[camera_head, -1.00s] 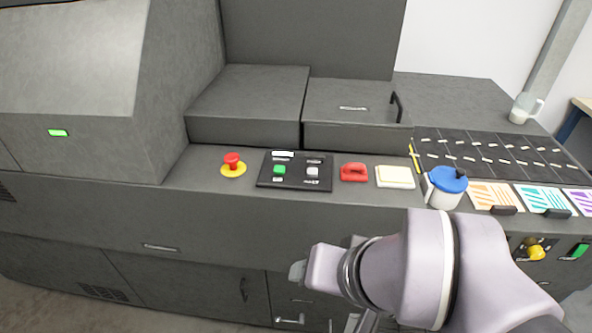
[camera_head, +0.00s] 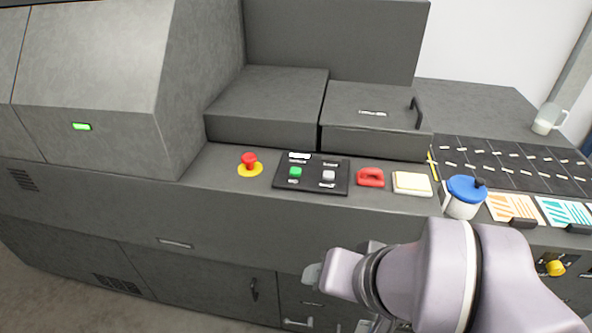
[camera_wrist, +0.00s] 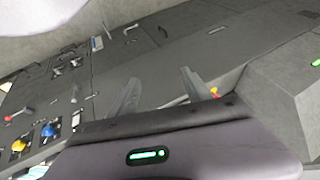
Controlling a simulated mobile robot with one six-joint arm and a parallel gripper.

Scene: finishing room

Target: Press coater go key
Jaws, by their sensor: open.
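The coater's black control panel (camera_head: 311,174) lies on the grey front ledge in the head view. It bears a green key (camera_head: 296,172) on its left and a grey-white key (camera_head: 328,175) on its right; their labels are too small to read. My gripper is low in front of the ledge in the head view, below the panel and apart from it, its fingers mostly hidden by my wrist. In the wrist view my gripper (camera_wrist: 160,92) has two fingers spread with nothing between them. The panel cannot be made out there.
A red mushroom button (camera_head: 249,160) on a yellow base stands left of the panel. To the right are a red handle (camera_head: 370,177), a cream pad (camera_head: 412,184) and a blue-lidded pot (camera_head: 464,197). Grey covers (camera_head: 267,103) rise behind. The ledge between these is clear.

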